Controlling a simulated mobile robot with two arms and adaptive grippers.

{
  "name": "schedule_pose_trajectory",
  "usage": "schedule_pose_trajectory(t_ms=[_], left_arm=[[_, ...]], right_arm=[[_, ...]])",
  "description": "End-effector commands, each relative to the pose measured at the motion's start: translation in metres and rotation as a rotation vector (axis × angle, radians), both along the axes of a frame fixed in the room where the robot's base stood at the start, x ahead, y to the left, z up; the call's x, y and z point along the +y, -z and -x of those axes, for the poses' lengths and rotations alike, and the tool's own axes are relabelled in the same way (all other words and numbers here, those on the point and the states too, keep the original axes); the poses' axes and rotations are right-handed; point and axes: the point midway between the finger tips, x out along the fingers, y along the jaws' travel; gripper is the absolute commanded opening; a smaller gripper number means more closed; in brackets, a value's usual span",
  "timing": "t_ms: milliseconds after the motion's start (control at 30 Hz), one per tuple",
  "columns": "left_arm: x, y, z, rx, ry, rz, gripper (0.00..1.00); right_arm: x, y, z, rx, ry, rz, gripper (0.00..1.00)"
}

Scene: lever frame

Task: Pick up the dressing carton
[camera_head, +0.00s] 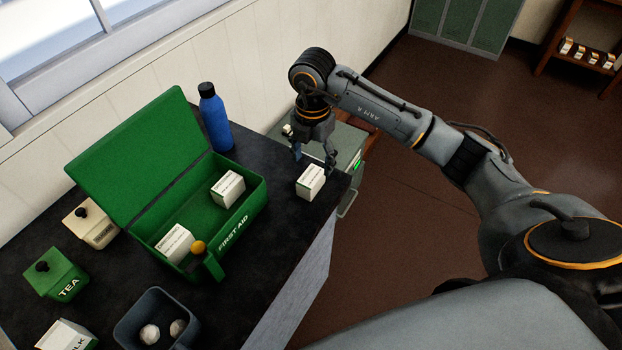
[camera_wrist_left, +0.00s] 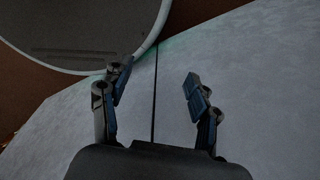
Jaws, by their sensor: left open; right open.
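A small white dressing carton (camera_head: 310,181) with a green edge stands on the dark counter near its right end. My right gripper (camera_head: 314,160) is open and points down just behind and above this carton, with a finger to either side in the picture; I cannot tell if it touches. Two similar white cartons, one (camera_head: 228,188) at the back and one (camera_head: 175,243) at the front, sit inside the open green first aid box (camera_head: 250,210). My left gripper (camera_wrist_left: 158,80) is open and empty in the left wrist view, over a pale grey surface.
A blue bottle (camera_head: 215,118) stands behind the box. Tea tin (camera_head: 57,277), cream canister (camera_head: 90,224), milk carton (camera_head: 66,336) and a grey bin (camera_head: 157,318) with round items are at the left and front. The counter (camera_head: 275,235) is clear between box and carton.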

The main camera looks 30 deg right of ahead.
Motion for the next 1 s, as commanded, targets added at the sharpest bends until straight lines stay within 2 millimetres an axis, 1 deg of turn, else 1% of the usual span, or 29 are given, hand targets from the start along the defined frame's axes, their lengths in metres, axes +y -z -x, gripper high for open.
schedule_pose_trajectory(t_ms=[100,267,433,500,600,833,867,900,967,1000], left_arm=[[0.0,-0.004,0.0,0.0,0.0,0.0,0.61],[0.0,-0.01,0.0,0.0,0.0,0.0,0.61],[0.0,-0.027,0.0,0.0,0.0,0.0,0.61],[0.0,-0.028,0.0,0.0,0.0,0.0,0.61],[0.0,-0.029,0.0,0.0,0.0,0.0,0.61],[0.0,-0.028,0.0,0.0,0.0,0.0,0.61],[0.0,-0.028,0.0,0.0,0.0,0.0,0.61],[0.0,-0.028,0.0,0.0,0.0,0.0,0.61],[0.0,-0.028,0.0,0.0,-0.001,0.0,0.61],[0.0,-0.028,0.0,0.0,-0.001,0.0,0.61]], right_arm=[[0.0,0.012,0.0,0.001,-0.001,-0.001,0.66],[0.001,0.022,0.001,0.002,-0.001,-0.002,0.66],[0.004,0.045,0.001,0.005,-0.002,-0.001,0.66],[0.003,0.057,0.0,0.003,-0.001,-0.002,0.66],[0.003,0.066,0.0,0.002,-0.003,-0.003,0.66],[0.003,0.069,-0.001,-0.001,-0.003,-0.002,0.66],[0.003,0.069,-0.001,0.0,-0.003,-0.001,0.64],[0.003,0.069,-0.001,-0.001,-0.003,-0.002,0.56],[0.003,0.069,-0.001,0.0,-0.003,-0.001,0.44],[0.003,0.069,-0.001,-0.001,-0.003,-0.002,0.35]])
